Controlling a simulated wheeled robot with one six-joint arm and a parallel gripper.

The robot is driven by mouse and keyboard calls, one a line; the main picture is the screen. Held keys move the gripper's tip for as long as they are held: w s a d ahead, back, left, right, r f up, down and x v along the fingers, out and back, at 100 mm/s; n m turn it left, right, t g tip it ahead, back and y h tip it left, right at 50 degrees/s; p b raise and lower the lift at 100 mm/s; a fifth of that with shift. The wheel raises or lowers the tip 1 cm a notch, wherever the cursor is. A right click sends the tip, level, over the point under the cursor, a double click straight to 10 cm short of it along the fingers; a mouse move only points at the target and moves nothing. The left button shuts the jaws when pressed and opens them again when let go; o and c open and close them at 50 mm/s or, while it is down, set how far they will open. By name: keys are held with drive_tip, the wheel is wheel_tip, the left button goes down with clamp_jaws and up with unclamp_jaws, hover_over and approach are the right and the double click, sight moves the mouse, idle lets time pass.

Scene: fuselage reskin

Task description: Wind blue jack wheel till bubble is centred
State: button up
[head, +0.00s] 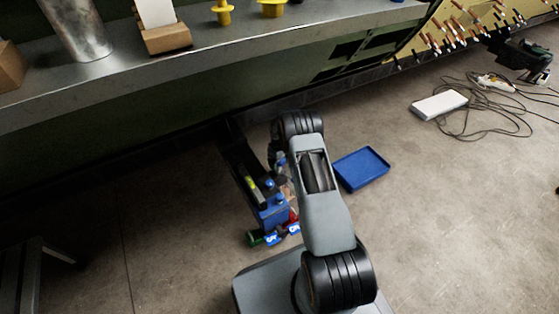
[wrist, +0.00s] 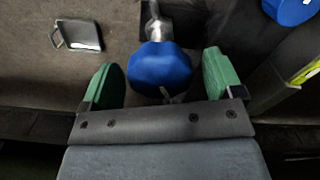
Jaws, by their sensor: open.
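The blue jack wheel (wrist: 160,68) is in the middle of the wrist view, below a shiny metal shaft. My gripper (wrist: 160,78) is open, with one green-padded finger on each side of the wheel and a gap showing on both sides. A bar with a yellow-green vial (wrist: 303,74) is cut off at the right of the wrist view. The vial also shows in the head view (head: 252,188), but I cannot make out the bubble. In the head view my arm hides most of my gripper and the wheel.
A second blue round part (wrist: 291,9) is at the top right of the wrist view. A blue tray (head: 361,169) lies on the floor right of my arm. A white box (head: 438,105) and loose cables lie farther right. A metal bench (head: 225,42) overhangs behind.

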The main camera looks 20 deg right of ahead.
drive_tip(key=c, duration=0.9)
drive_tip(key=shift+m, duration=0.3)
drive_tip(key=m, duration=0.3)
drive_tip(key=shift+m+b, duration=0.35)
drive_tip(key=shift+m, duration=0.05)
drive_tip(key=m, duration=0.3)
drive_tip(key=shift+m, duration=0.3)
drive_tip(key=m, duration=0.4)
drive_tip(key=shift+a, duration=0.1)
drive_tip(key=shift+m+b, duration=0.3)
drive_tip(key=shift+m, duration=1.8)
